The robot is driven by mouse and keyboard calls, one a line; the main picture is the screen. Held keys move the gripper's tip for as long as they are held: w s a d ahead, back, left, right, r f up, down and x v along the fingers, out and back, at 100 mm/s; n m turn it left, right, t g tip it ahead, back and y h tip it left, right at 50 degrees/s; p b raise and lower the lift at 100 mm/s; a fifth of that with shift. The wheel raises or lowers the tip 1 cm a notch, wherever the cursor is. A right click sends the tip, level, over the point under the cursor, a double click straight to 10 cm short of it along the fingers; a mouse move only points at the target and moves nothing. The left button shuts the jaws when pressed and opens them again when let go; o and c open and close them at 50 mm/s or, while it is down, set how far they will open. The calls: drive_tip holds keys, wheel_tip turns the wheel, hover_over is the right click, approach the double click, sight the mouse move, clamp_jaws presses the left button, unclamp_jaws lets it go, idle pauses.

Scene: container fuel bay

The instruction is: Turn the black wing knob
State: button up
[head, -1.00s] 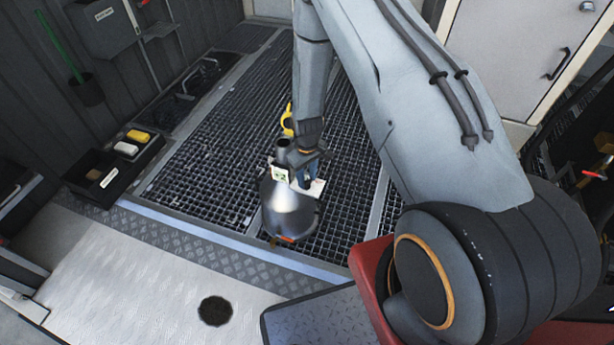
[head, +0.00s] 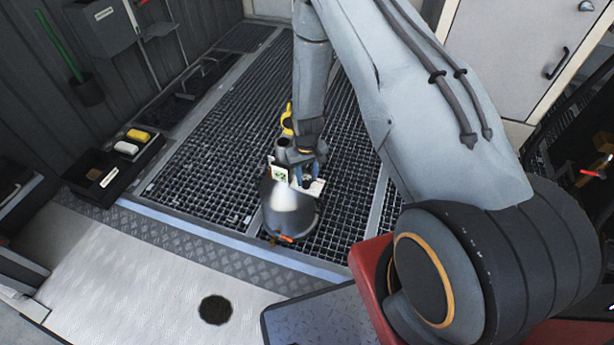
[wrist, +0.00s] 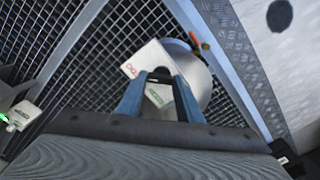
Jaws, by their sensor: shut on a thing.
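A grey metal canister (head: 290,213) with a rounded, shiny top stands over the floor grating in the head view. It also shows in the wrist view (wrist: 197,72), beyond the fingertips, with a white labelled plate (wrist: 150,58) beside it. My gripper (head: 309,178) is lowered onto the near assembly. In the wrist view, the two blue fingers of my gripper (wrist: 160,78) close on a small black piece, which looks like the black wing knob (wrist: 160,73). Only a narrow part of the knob shows between the fingertips; in the head view my gripper hides it.
An orange-tipped part (head: 286,239) sticks out at the canister's near side. A yellow part (head: 287,120) stands just behind my gripper. A black tray (head: 104,174) with yellow and white blocks lies at the left. Grating (head: 215,150) is open left of the canister.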

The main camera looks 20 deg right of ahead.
sight(307, 181)
drive_tip(key=o, duration=1.1)
drive_tip(key=shift+r, duration=3.95)
